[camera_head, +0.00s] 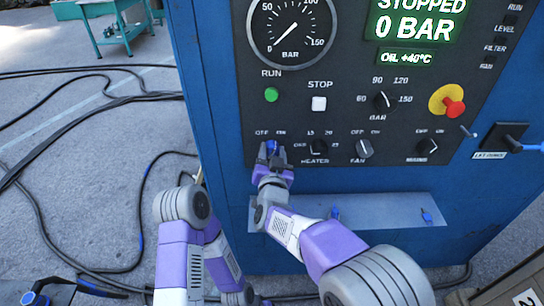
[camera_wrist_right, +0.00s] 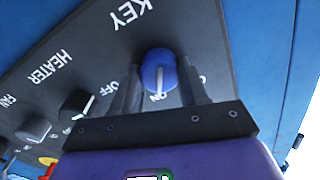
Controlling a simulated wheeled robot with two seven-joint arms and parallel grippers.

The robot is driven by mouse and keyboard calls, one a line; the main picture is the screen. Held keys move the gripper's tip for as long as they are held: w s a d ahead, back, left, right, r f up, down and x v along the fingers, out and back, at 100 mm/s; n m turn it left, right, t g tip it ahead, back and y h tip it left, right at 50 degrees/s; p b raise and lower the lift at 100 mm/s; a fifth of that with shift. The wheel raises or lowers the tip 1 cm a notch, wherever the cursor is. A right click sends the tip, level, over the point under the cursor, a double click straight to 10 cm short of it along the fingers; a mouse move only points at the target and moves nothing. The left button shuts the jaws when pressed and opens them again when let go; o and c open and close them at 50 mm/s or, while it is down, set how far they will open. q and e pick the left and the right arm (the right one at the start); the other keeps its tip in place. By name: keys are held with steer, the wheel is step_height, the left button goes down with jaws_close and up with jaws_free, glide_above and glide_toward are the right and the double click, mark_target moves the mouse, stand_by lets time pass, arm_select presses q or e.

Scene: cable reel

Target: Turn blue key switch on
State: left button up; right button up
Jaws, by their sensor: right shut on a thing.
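The blue key switch (camera_wrist_right: 158,72) is a round blue knob under the KEY label in the right wrist view. In the head view, the right gripper (camera_head: 271,150) is at the lower left of the dark panel, below the OFF and ON labels. A little blue of the knob shows between its fingers. My left arm stands at the lower left; its gripper is not seen.
The heater knob (camera_head: 319,147) is close to the right of the gripper, then the fan knob (camera_head: 364,149). A red emergency button (camera_head: 454,108) is further right. A metal ledge (camera_head: 375,210) juts below the panel. Black cables (camera_head: 70,135) lie on the floor at left.

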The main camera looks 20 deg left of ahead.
stand_by(0.5)
steer(key=o, duration=1.1)
steer(key=shift+c, duration=0.2)
steer(key=shift+s, duration=0.1)
steer(key=p+v, duration=0.1)
steer(key=v, duration=0.6)
steer(key=shift+s, duration=0.2)
steer(key=shift+d+r, duration=0.1)
